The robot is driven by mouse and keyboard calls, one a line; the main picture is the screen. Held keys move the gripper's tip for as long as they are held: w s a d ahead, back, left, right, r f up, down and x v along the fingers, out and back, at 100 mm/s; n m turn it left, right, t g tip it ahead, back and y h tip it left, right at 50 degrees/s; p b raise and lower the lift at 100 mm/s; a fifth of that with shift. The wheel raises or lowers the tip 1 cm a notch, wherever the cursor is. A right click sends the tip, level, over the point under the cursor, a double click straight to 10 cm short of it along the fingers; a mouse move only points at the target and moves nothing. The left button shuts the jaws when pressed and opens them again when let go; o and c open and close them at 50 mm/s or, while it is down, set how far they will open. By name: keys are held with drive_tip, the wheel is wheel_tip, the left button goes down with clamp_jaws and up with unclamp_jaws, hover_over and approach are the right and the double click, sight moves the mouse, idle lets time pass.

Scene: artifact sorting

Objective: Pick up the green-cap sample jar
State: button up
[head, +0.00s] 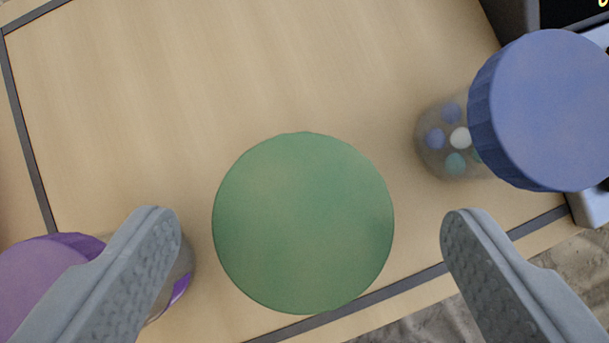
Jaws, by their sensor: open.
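The green-cap sample jar (303,223) is in the lower middle of the head view, seen from straight above. Its round green cap hides the body below it. My gripper (310,225) is open, with one grey finger on each side of the green cap. A clear gap shows between each finger and the cap, wider on the right than on the left. Nothing is held. I cannot tell how high the fingertips are relative to the cap.
A purple-cap jar (40,275) is at the lower left, partly behind my left finger. A blue-cap jar (548,110) with small coloured balls inside stands at the right. The wooden surface (250,70) with dark border lines is clear above the green cap. Dark equipment (515,20) sits at the top right.

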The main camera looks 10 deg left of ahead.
sight(302, 230)
drive_tip(key=shift+x, duration=2.65)
drive_tip(key=shift+s+a+f, duration=0.15)
drive_tip(key=shift+s, duration=0.05)
drive_tip(key=c, duration=1.1)
